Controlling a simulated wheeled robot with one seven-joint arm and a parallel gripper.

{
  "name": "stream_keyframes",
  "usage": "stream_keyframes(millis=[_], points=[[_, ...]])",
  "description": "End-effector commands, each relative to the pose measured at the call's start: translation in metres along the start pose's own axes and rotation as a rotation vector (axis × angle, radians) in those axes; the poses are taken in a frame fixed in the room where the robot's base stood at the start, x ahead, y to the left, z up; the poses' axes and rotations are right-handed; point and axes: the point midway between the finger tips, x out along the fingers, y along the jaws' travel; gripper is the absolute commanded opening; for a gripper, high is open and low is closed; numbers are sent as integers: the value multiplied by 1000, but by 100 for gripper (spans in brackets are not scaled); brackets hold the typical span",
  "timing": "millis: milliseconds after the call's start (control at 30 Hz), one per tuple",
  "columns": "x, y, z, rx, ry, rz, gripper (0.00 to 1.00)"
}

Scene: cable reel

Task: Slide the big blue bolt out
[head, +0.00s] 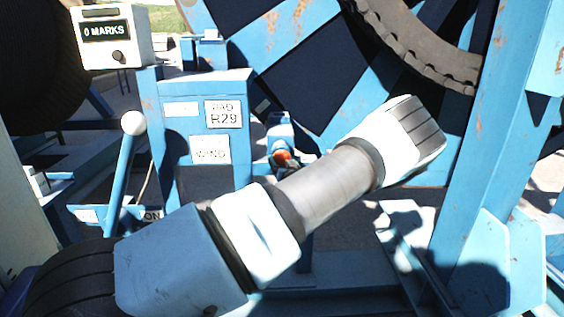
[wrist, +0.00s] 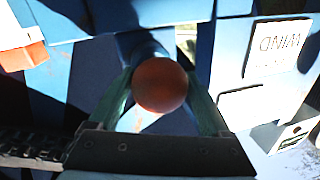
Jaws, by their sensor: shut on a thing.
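The blue bolt (head: 280,130) shows in the head view as a small blue part right of the R29 post, with a red-orange knob (head: 282,157) at its near end. In the wrist view the round orange-brown knob (wrist: 160,85) sits between my two fingers, with a blue cylindrical part (wrist: 147,48) behind it. My gripper (wrist: 162,90) is shut on the bolt at this knob. In the head view my own forearm hides most of my gripper. How far the bolt sits in its bracket cannot be told.
A blue post (head: 208,130) carries the R29 and WIND labels. A box (head: 112,38) reading 0 MARKS stands upper left. A blue lever (head: 121,170) with a white ball stands left. The large blue reel (head: 285,30) fills the back, with a blue upright (head: 480,130) at right.

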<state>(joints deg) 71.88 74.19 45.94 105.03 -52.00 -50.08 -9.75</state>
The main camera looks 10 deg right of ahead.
Motion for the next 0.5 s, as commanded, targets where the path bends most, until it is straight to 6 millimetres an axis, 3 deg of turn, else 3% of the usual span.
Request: stream_keyframes(millis=[267,500], points=[[-7,-1,1,0,0,0,0],[-61,-11,4,-1,-2,0,0]])
